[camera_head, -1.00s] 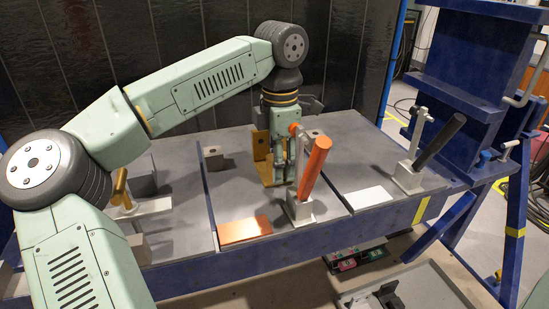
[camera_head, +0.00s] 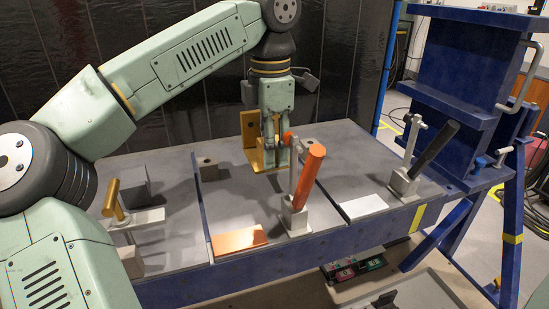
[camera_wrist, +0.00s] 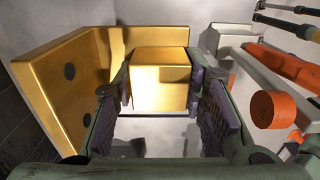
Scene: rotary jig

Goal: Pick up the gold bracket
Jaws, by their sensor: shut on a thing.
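The gold bracket (camera_head: 250,134) is L-shaped, with an upright plate and a foot. It is near the back of the middle table section, behind the orange-handled clamp. My gripper (camera_head: 276,148) points down and is shut on it. In the wrist view, a gold block of the bracket (camera_wrist: 159,78) sits between the dark finger pads of my gripper (camera_wrist: 165,100). The bracket's plate with dark holes (camera_wrist: 65,85) stands to the left. The bracket appears raised off the table, but the gap under it is hard to see.
The orange-handled clamp (camera_head: 308,175) stands just in front of my gripper. A black-handled clamp (camera_head: 436,145) stands at right, a gold-handled one (camera_head: 113,198) at left. A copper plate (camera_head: 240,239) and a white plate (camera_head: 364,207) lie near the front edge. A small block (camera_head: 207,168) lies left of the bracket.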

